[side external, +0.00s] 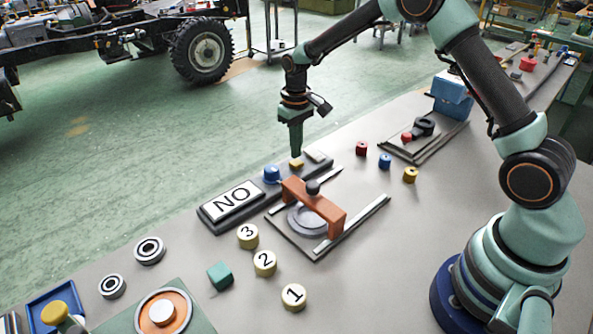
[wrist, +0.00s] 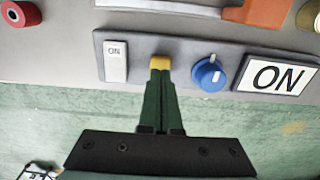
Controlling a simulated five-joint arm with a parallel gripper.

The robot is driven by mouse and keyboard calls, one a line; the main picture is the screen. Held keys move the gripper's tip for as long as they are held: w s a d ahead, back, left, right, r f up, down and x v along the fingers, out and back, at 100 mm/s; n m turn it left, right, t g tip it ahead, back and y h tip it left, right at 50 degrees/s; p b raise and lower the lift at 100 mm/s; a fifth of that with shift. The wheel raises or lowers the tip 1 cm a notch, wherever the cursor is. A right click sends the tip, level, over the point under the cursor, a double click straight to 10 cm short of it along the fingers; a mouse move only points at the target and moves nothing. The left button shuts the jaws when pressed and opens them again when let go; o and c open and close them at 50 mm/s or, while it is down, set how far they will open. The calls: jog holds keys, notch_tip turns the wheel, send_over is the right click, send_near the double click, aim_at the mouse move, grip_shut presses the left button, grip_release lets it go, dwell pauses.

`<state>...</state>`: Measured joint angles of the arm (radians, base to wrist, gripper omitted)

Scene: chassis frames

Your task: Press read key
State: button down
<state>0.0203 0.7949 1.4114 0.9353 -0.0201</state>
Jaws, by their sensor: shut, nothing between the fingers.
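A long dark grey panel (side external: 218,224) lies near the table's far edge. On it is a small yellow key (side external: 296,164), also in the wrist view (wrist: 160,62), between a blue knob (side external: 272,174) and a small white plate (side external: 316,156). The small plate (wrist: 116,60) carries similar small letters. My gripper (side external: 296,155) points down, shut and empty, with its tips at the yellow key. In the wrist view the tips (wrist: 161,72) overlap the key's edge; I cannot tell if they touch it.
An orange bridge with a dark knob (side external: 330,208) stands over a round plate on rails, close in front of the panel. Small red (side external: 361,148), blue (side external: 384,161) and yellow (side external: 410,174) pieces lie to the right. Numbered yellow discs (side external: 264,262) lie nearer. Floor lies beyond the table edge.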

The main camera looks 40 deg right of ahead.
aim_at(296, 162)
jog(key=shift+f, duration=0.35)
dwell(0.3)
jog(key=shift+f, duration=0.35)
jog(key=shift+f, duration=0.4)
jog(key=shift+r, duration=1.1)
jog(key=shift+r, duration=0.1)
jog(key=shift+r, duration=2.45)
